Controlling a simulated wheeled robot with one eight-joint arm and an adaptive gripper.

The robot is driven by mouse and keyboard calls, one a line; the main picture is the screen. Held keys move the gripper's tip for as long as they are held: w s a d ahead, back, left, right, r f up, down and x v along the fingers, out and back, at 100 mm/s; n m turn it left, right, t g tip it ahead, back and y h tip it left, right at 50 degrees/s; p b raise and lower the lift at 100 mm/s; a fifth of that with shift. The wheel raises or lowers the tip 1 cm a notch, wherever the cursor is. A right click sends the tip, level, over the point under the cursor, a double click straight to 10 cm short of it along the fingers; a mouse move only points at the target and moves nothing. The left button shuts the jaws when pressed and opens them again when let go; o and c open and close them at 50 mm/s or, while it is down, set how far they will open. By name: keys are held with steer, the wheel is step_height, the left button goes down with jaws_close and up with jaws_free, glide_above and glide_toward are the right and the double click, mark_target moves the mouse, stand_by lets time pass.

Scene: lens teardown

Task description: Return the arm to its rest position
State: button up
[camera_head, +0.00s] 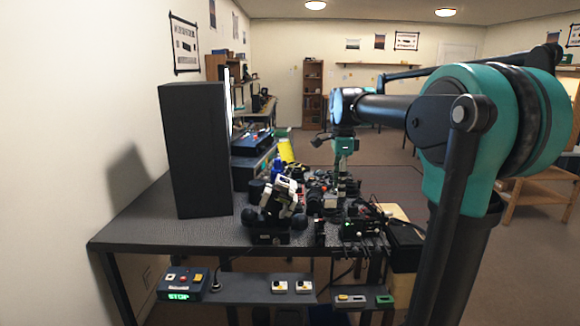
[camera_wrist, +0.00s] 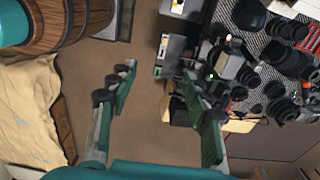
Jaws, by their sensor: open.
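My arm reaches from the right side of the head view toward the cluttered black table (camera_head: 160,229). My gripper (camera_wrist: 157,84) shows in the wrist view with its two green and black fingers spread wide apart. Nothing is between the fingers; brown floor shows behind them. In the head view the teal wrist part hangs down in front of the table clutter, and the fingertips are hard to make out against the dark parts. In the wrist view the right finger overlaps the edge of the cluttered table.
Several black lens parts (camera_wrist: 284,108) crowd the table. A tall black box (camera_head: 196,150) stands at its left. A control box (camera_head: 183,284) sits on a low front shelf. A wooden barrel (camera_wrist: 62,22) and tan cloth (camera_wrist: 24,115) lie left in the wrist view.

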steer(key=s+d+f+n+t, duration=0.2)
steer(key=s+f+n, duration=0.7)
steer(key=s+f, duration=0.2)
steer(key=s+d+f+n+t, duration=0.2)
steer(key=s+f+n, duration=0.7)
steer(key=f, duration=0.7)
steer(key=shift+s, duration=1)
